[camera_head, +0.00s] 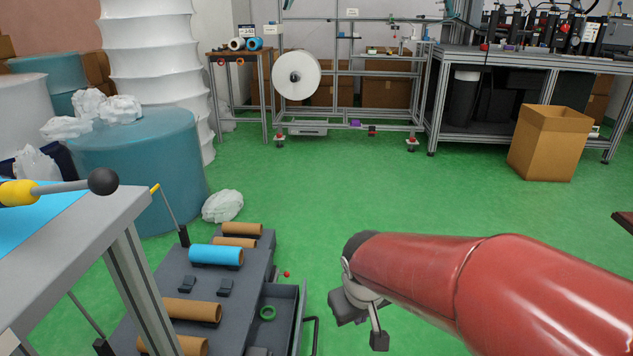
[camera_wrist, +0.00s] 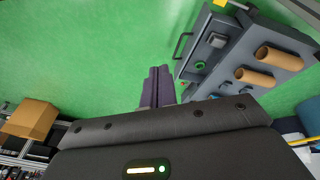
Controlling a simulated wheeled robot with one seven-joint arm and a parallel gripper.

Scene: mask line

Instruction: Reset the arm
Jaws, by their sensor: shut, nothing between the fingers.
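My red arm reaches in from the right of the head view. My gripper (camera_head: 378,338) hangs at its end over the green floor, to the right of the low grey cart (camera_head: 222,284). In the wrist view my gripper (camera_wrist: 158,72) has its two dark fingers together, with nothing between them. The fingers point over bare floor beside the cart, which also shows in the wrist view (camera_wrist: 225,65).
Brown tubes (camera_head: 192,310) and a blue roll (camera_head: 216,255) lie on the cart. An open drawer (camera_head: 284,305) with a green ring (camera_head: 268,313) faces the gripper. A cardboard box (camera_head: 548,145) stands at the back right. The middle floor is clear.

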